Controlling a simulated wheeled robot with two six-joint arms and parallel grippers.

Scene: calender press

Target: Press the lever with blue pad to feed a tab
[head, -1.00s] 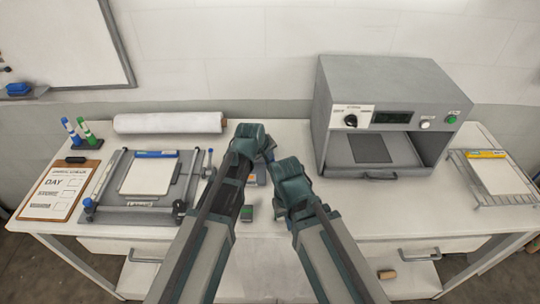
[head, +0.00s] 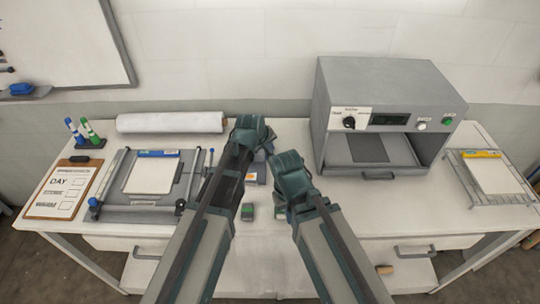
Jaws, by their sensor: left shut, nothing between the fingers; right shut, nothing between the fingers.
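My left gripper (head: 262,143) is over the middle of the table, left of the grey press; its fingertips are hard to make out, and it looks shut and empty. My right gripper (head: 280,163) is just below and to the right of it, also shut and empty. A small grey device with an orange mark (head: 252,178) shows between my forearms, mostly hidden by them. I cannot make out a blue pad on it. A thin upright lever with a dark blue tip (head: 211,152) stands at the right side of the left frame. Neither gripper visibly touches it.
The grey press (head: 385,85) stands right of my grippers. A framed bed (head: 108,185) with a white pad, a clipboard (head: 42,205) and a white roll (head: 170,122) are on the left. A wire rack (head: 450,190) is at right. A small dark green block (head: 248,212) lies near the front.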

